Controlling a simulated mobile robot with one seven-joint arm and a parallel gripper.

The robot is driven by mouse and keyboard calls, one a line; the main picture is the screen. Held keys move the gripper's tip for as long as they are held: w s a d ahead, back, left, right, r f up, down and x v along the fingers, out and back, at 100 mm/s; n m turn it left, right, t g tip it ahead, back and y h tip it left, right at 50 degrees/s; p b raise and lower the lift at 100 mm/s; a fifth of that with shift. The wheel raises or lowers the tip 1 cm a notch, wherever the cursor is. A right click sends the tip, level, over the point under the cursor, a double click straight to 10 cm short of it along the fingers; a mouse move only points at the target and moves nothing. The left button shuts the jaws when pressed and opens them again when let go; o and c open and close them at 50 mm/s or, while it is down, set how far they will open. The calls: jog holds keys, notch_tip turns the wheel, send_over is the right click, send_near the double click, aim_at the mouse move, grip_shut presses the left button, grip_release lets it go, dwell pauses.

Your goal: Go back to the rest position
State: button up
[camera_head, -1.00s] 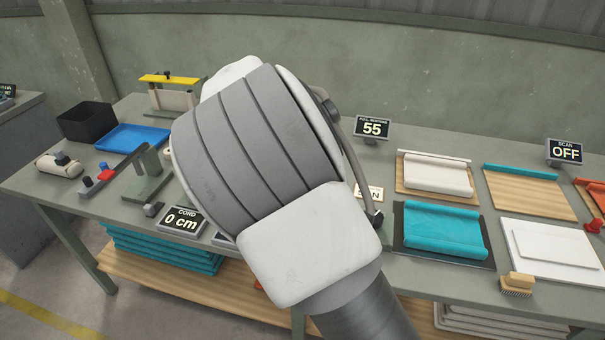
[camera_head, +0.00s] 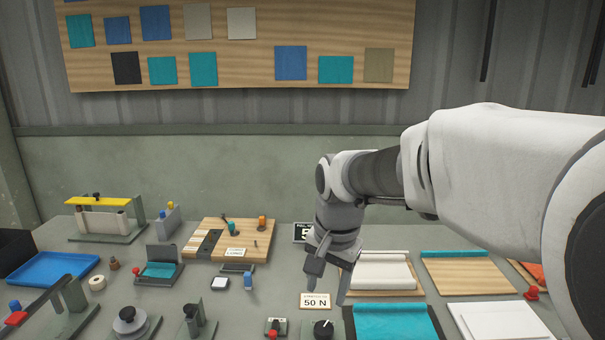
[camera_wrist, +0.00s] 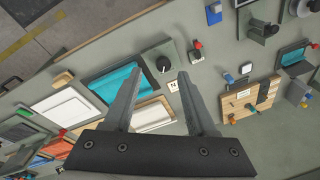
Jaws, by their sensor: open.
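My gripper (camera_head: 328,278) hangs above the grey workbench in the head view, its fingers pointing down near the white "50 N" card (camera_head: 315,301). In the wrist view my gripper (camera_wrist: 160,85) shows two dark fingers spread wide apart with nothing between them. The bench surface and a black knob (camera_wrist: 163,64) on a small box lie below and beyond the fingertips. My arm reaches in from the right of the head view and hides part of the wall and the bench's right side.
Boards with a white roll (camera_head: 380,270) and a teal cloth (camera_head: 393,324) lie right of my gripper. A wooden board with small parts (camera_head: 228,240), a blue tray (camera_head: 52,268) and small fixtures stand left. A swatch panel (camera_head: 240,60) hangs on the wall.

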jog(key=s+d+r+n+t, duration=0.1)
jog(key=s+d+n, duration=0.2)
jog(key=s, duration=0.6)
jog(key=s+d+r+n+t, duration=0.1)
jog(key=s+d+n+t, duration=0.1)
jog(key=s+d, duration=0.4)
jog(key=s+n, duration=0.1)
jog(key=s, duration=0.1)
jog(key=shift+s+d+r+h, duration=0.25)
jog(key=shift+s+d+h, duration=0.05)
jog(key=shift+s+d, duration=0.1)
jog(key=shift+w, duration=0.2)
